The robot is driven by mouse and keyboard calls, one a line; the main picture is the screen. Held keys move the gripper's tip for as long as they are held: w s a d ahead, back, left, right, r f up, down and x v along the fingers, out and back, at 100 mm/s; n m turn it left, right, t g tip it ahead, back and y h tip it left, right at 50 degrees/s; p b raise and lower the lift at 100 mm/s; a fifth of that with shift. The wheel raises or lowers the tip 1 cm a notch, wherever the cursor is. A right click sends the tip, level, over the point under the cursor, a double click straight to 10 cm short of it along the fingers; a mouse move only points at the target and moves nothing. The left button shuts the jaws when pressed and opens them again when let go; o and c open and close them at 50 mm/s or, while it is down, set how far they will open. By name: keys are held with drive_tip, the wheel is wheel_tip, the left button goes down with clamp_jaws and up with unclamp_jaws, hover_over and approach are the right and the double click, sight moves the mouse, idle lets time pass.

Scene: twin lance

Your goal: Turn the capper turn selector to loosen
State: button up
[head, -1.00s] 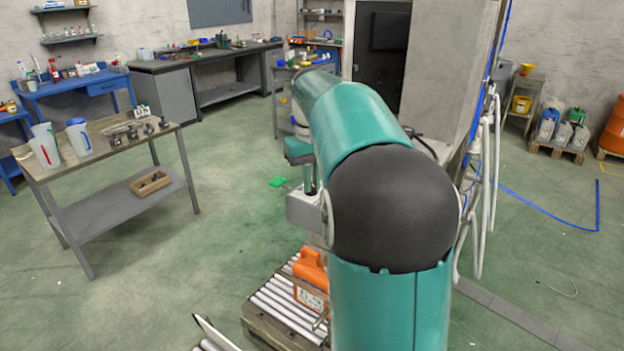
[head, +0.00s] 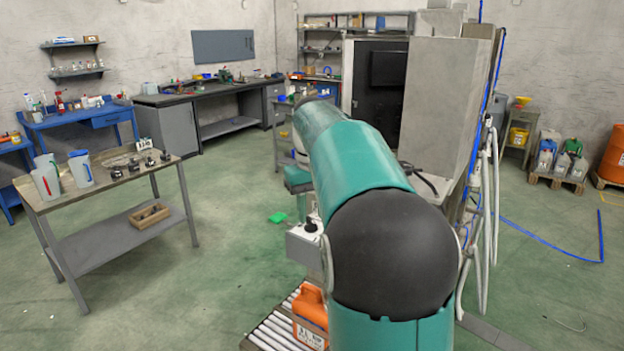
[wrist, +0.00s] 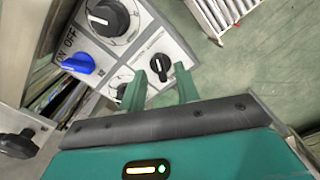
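The capper's control panel (wrist: 150,38) shows in the wrist view as a pale plate with several black knobs and a blue ON/OFF switch (wrist: 78,63). A small black knob (wrist: 160,67) with a white pointer line appears between my fingertips. Its label is too small to read, so I cannot confirm it is the turn selector. A larger black dial (wrist: 110,18) is at the upper left, and another knob (wrist: 122,90) is partly hidden by my left finger. My gripper (wrist: 161,75) is open, its two green fingers apart. In the head view my arm hides the gripper.
In the head view the grey control box (head: 303,245) stands above a roller conveyor (head: 272,328) with an orange jug (head: 310,315). A grey cabinet (head: 447,95) stands behind my arm. A workbench (head: 110,175) with jugs is at left, with open floor between.

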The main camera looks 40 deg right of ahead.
sight(312, 221)
wheel_tip(312, 221, up, 12)
idle(0.4)
idle(0.3)
drive_tip(key=s+a+f+t, duration=0.1)
drive_tip(key=s+a+f, duration=0.15)
drive_tip(key=a, duration=0.25)
drive_tip(key=s+a+f+n+t, duration=0.1)
drive_tip(key=s+a, duration=0.2)
drive_tip(key=a, duration=0.2)
drive_tip(key=s+a+f+t, duration=0.1)
drive_tip(key=s+a+f, duration=0.15)
drive_tip(key=a, duration=0.25)
drive_tip(key=s+a+f+n+t, duration=0.1)
drive_tip(key=s+a+f+t, duration=0.1)
drive_tip(key=s+a+f, duration=0.7)
drive_tip(key=s+f, duration=0.3)
drive_tip(key=f, duration=0.1)
drive_tip(key=shift+f+t, duration=0.2)
drive_tip(key=shift+t, duration=0.1)
